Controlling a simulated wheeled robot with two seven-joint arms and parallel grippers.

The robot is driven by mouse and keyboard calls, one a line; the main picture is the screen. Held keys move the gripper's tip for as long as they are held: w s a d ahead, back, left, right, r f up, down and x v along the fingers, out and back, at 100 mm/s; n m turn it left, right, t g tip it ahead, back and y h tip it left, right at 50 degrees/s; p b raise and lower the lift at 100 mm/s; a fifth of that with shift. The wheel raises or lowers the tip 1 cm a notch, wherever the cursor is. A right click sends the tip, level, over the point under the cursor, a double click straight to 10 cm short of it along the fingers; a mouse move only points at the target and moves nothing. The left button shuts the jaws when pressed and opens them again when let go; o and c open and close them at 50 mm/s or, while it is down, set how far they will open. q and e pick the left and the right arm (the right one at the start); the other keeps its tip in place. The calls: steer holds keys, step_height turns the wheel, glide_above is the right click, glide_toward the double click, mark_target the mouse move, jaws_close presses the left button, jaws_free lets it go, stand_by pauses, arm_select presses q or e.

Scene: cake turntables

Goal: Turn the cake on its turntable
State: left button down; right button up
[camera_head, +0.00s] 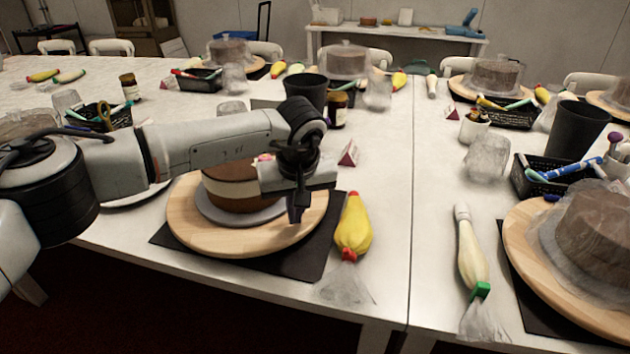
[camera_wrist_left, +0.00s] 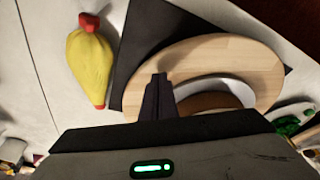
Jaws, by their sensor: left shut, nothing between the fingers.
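A round layered cake (camera_head: 234,187), brown with a pale middle band, stands on a grey board (camera_head: 222,216) on a wooden turntable (camera_head: 190,226). The turntable rests on a black mat (camera_head: 318,252). My left gripper (camera_head: 295,214) points down over the right part of the turntable, beside the cake, and is shut and empty. My left arm hides part of the cake's top. I cannot tell whether the fingertips touch the wood. My right gripper is not in view.
A yellow piping bag (camera_head: 353,230) lies right of the mat, and a cream piping bag (camera_head: 469,248) farther right. A dark cup (camera_head: 306,92) stands behind my wrist. A covered cake (camera_head: 596,232) is at the far right. Bare table lies between the piping bags.

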arm_select(q)
steer(key=shift+r, duration=0.85)
steer(key=shift+f, duration=0.1)
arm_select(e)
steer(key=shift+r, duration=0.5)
arm_select(q)
steer(key=s+a, duration=0.4)
steer(key=a, duration=0.1)
steer(key=s+a+p, duration=0.1)
steer(key=s+a, duration=0.1)
steer(key=a, duration=0.4)
steer(key=w+a, duration=0.1)
steer(key=a, duration=0.6)
steer(key=shift+w, duration=0.4)
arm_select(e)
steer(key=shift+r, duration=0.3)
arm_select(q)
steer(key=shift+f, duration=0.15)
